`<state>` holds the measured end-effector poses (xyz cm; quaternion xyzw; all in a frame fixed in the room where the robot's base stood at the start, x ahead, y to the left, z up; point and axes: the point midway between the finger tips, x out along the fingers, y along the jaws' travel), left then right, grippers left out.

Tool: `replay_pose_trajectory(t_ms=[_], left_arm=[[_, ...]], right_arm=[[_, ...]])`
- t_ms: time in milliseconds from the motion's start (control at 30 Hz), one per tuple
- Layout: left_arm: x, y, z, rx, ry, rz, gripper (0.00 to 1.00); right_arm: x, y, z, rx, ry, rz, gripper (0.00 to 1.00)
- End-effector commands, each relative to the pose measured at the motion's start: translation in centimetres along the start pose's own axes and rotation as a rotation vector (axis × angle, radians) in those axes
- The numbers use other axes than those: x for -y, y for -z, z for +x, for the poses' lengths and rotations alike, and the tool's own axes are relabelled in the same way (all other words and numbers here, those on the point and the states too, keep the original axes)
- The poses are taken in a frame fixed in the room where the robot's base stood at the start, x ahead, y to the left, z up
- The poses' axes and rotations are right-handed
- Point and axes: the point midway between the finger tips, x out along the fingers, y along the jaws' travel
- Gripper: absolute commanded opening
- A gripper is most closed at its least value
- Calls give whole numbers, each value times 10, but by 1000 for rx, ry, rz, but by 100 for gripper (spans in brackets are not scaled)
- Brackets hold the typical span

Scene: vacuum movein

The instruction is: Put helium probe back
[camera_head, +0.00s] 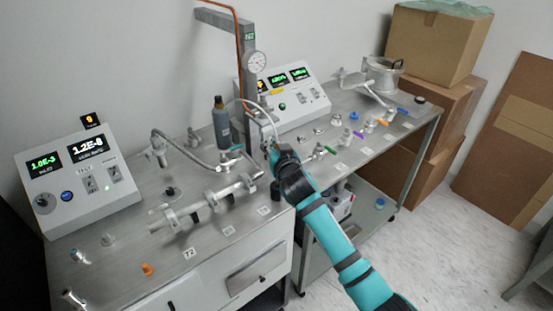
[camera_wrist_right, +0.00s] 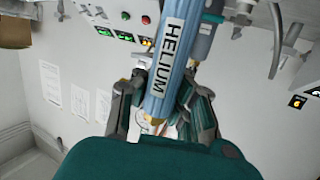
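The helium probe (camera_wrist_right: 170,60) is a blue cylinder with a white HELIUM label and a brass-coloured end, in the middle of the right wrist view. It lies between the fingers of my right gripper (camera_wrist_right: 162,92), which appear closed on its sides. In the head view my right gripper (camera_head: 268,146) is at the gap between the two benches, near the gauge post (camera_head: 243,75); the probe is mostly hidden there by the gripper. A grey bottle (camera_head: 221,124) stands upright just left of the gripper, on the left bench. My left gripper is not in view.
The left bench (camera_head: 215,255) carries a display console (camera_head: 80,178) and a clamped metal tube (camera_head: 208,204). The right bench (camera_head: 345,160) carries another console (camera_head: 292,95), small coloured fittings and a flanged metal vessel (camera_head: 383,72). Cardboard boxes (camera_head: 437,45) stand behind its right end.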

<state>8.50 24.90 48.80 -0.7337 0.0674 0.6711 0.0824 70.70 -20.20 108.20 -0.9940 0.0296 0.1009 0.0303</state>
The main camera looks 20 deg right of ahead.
Motion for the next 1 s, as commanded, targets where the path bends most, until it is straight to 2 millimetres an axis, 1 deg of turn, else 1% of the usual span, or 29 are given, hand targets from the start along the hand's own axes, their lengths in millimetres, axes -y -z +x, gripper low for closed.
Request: replay_pose_trajectory(t_ms=[133,200,300,467,567,867,967,1000], left_arm=[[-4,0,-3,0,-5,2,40],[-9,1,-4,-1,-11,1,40],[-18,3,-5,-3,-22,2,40],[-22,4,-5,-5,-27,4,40],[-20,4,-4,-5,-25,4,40],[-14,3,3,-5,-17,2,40],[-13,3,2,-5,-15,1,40],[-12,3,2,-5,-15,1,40]], right_arm=[[-1,-20,4,4,0,0,0],[-2,-29,6,3,-1,-1,0],[-2,-37,7,1,1,0,0],[-2,-38,8,-1,1,-1,0],[-2,-38,8,-1,1,-1,0],[-2,-47,10,0,1,0,0],[-2,-46,9,0,0,-1,12],[-3,-46,9,0,0,-1,17]])
